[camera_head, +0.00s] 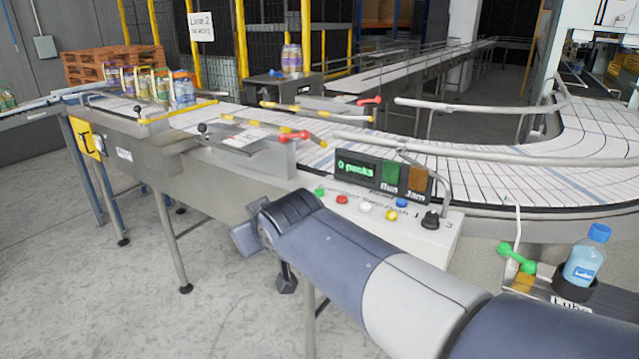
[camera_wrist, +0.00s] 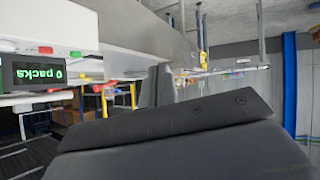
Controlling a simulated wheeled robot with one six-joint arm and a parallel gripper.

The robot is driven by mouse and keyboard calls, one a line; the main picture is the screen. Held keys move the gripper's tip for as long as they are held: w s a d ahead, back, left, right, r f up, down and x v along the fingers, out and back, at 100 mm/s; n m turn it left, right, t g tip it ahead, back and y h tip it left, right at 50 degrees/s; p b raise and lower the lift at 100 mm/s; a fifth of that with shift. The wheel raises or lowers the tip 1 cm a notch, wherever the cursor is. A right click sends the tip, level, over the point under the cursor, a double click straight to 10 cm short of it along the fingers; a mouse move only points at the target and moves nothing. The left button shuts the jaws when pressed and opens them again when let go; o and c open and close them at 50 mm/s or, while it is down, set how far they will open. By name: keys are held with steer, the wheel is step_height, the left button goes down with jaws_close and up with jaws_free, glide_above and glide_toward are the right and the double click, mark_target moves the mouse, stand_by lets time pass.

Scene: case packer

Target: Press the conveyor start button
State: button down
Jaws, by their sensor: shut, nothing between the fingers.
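The control panel (camera_head: 350,218) is a light box on the conveyor's near side. On it are a green button (camera_head: 319,192), a red button (camera_head: 342,199), a white button (camera_head: 365,207), a yellow button (camera_head: 391,215) and a blue one (camera_head: 401,202). Their labels are too small to read. My gripper (camera_head: 286,284) is shut and empty, below and left of the panel in the head view, partly hidden behind my wrist. In the wrist view, the green button (camera_wrist: 75,54) and red button (camera_wrist: 45,50) show left of my gripper (camera_wrist: 161,72), apart from it.
A display (camera_head: 357,165) reading "0 packs", with Run and Jam lamps, stands behind the buttons. A black knob (camera_head: 430,220) is at the panel's right. A blue-capped bottle (camera_head: 584,262) stands farther right. Guide rails and a red-handled lever (camera_head: 294,136) rise behind. Open floor lies left.

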steer(key=a+r+m+g, duration=0.1)
steer(key=m, duration=0.1)
steer(key=s+r+m+g+y+p, duration=0.1)
steer(key=r+m, duration=0.1)
steer(key=a+r+m+g+y, duration=0.1)
steer(key=r+m+g, duration=0.1)
steer(key=m, duration=0.1)
steer(key=shift+s+a+p, duration=0.3)
steer(key=shift+s+a, duration=0.05)
steer(key=shift+s, duration=0.05)
